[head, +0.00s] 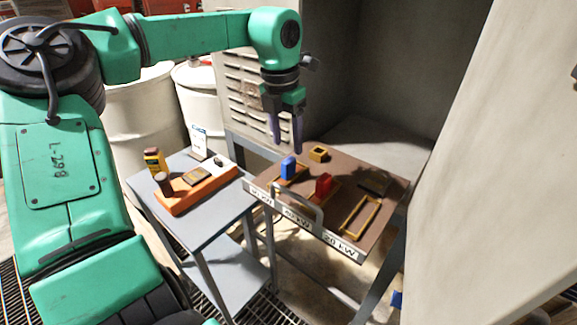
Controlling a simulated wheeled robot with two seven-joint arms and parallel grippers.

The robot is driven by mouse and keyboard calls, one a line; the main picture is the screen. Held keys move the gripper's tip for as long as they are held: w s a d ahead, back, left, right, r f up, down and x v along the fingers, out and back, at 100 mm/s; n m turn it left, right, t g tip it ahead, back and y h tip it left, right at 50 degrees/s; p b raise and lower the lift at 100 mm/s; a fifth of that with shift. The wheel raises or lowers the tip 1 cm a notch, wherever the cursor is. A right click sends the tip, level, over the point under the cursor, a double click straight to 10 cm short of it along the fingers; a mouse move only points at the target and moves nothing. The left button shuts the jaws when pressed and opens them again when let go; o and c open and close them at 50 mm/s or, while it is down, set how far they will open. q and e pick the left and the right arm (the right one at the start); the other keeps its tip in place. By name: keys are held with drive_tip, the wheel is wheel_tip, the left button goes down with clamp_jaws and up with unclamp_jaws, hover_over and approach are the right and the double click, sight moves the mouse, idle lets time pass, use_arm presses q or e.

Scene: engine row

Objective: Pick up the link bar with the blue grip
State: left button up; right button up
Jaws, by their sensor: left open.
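The link bar with the blue grip (288,167) stands upright in the left holder on the brown table; its lower part is hard to make out. My left gripper (287,144) hangs from above with its two dark purple fingers pointing down. It is open and empty, and in the picture its fingertips appear just above the blue grip, apart from it. A red grip (324,184) stands in the middle holder to the right. My right gripper does not show.
The brown table (385,215) has an empty-looking yellow frame (360,217), a small brass block (318,153) and a grey handle at its labelled front edge. A grey side table (205,222) holds an orange tray (200,193). A large pale panel (490,150) rises at the right.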

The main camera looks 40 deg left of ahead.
sight(289, 159)
use_arm(q)
drive_tip(key=f+p, duration=0.1)
drive_tip(key=f, duration=0.1)
drive_tip(key=w+f, duration=0.1)
drive_tip(key=f, duration=0.1)
drive_tip(key=a+f+p, duration=0.1)
drive_tip(key=f, duration=0.2)
drive_tip(key=shift+w+p, duration=0.3)
drive_tip(key=shift+p, duration=0.05)
drive_tip(key=shift+d+f, duration=0.1)
drive_tip(key=shift+f, duration=0.05)
drive_tip(key=shift+c, duration=0.9)
clamp_jaws()
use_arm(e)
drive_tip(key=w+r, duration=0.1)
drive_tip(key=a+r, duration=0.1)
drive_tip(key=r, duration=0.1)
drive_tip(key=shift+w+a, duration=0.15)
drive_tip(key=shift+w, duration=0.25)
